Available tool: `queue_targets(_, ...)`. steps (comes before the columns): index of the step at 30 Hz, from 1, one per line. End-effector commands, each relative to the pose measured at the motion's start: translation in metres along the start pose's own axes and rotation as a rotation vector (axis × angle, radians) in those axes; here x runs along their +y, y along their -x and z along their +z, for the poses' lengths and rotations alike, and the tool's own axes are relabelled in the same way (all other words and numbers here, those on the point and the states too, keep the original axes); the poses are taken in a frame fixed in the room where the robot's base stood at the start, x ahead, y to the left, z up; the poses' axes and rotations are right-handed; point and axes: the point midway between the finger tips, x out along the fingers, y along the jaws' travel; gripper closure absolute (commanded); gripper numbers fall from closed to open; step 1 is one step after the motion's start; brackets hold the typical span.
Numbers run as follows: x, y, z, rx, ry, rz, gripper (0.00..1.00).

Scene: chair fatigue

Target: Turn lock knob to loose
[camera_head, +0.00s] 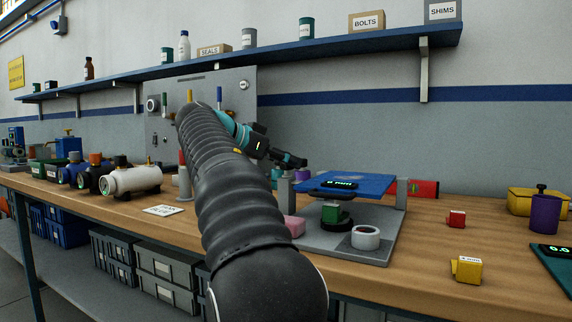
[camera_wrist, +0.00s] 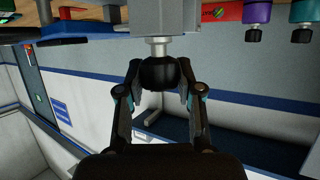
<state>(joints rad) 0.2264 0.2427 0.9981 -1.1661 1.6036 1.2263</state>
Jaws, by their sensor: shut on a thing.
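In the wrist view, a round black knob (camera_wrist: 159,72) sits on a short silver shaft (camera_wrist: 158,47) that joins a grey block (camera_wrist: 166,17). My gripper (camera_wrist: 159,82) is shut on the knob, with one finger on each side of it. The knob's turn angle and any loose or lock mark cannot be made out. In the head view, my gripper (camera_head: 293,160) is above the grey post (camera_head: 284,190), at the left end of a fixture with a blue plate (camera_head: 352,184). My arm hides part of this area.
A white ring (camera_head: 366,237) sits at the fixture's front. Red (camera_head: 456,219) and yellow (camera_head: 467,269) blocks lie to the right. A shelf (camera_head: 300,47) runs above. The bench between blocks is clear.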

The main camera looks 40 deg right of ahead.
Motion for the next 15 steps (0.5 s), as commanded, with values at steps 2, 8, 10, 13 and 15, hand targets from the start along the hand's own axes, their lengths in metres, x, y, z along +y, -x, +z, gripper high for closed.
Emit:
queue_targets(2,0.0017,-0.0015,0.0034,0.001,0.014,-0.042,0.99)
queue_targets(8,0.0025,-0.002,0.0042,0.002,0.074,-0.192,0.99)
queue_targets(10,0.0031,-0.0023,0.0039,0.001,0.099,-0.251,0.99)
queue_targets(13,0.0031,-0.0019,0.003,0.002,0.136,-0.339,0.99)
queue_targets(15,0.0034,-0.0021,0.0021,0.002,0.161,-0.4,0.99)
